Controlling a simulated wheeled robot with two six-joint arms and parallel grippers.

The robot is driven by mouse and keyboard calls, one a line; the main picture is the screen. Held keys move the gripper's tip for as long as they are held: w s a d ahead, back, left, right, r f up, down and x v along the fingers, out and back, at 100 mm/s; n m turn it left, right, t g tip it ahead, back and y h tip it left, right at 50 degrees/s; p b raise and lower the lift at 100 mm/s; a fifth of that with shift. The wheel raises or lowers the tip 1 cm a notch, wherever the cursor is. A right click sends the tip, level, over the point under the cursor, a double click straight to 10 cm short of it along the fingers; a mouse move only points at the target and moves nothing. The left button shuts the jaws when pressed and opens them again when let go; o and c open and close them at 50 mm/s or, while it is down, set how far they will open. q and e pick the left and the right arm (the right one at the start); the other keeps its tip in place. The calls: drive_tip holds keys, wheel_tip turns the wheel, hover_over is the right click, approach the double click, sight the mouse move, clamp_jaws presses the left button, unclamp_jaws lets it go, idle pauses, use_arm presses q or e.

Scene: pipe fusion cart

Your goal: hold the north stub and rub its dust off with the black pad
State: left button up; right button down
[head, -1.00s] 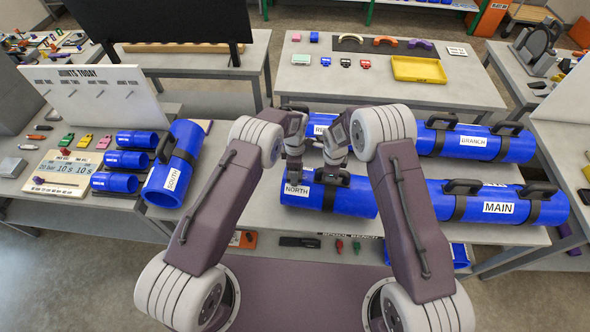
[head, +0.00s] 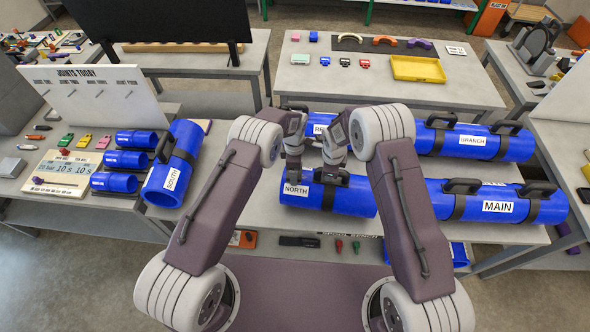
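The north stub (head: 350,199) is a blue pipe lying across the front of the middle bench, with a white NORTH label at its left end and a black strap and handle. My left gripper (head: 293,177) points down at the stub's left end, just above the label. My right gripper (head: 333,170) is down at the stub's handle, overlapping it in the picture. The fingers of both are too small and hidden to tell whether they are open or shut. I cannot make out the black pad or any dust; my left gripper's tips are too small to show what they hold.
The blue MAIN pipe (head: 470,205) lies right of the stub, and the BRANCH pipe (head: 470,142) behind it. A yellow tray (head: 418,69) and small coloured items are on the back table. My arms cover the bench's middle.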

use_arm(q)
drive_tip(key=shift+s+d, duration=0.2)
drive_tip(key=shift+d, duration=0.7)
drive_tip(key=shift+w+a+f, duration=0.1)
drive_tip(key=shift+a+f, duration=0.05)
drive_tip(key=shift+a, duration=0.85)
drive_tip(key=shift+d, duration=0.1)
drive_tip(key=shift+d, duration=0.95)
drive_tip(key=shift+w+a, duration=0.1)
drive_tip(key=shift+a, duration=1.05)
drive_tip(key=shift+a+r, duration=0.15)
drive_tip(key=shift+r, duration=3.45)
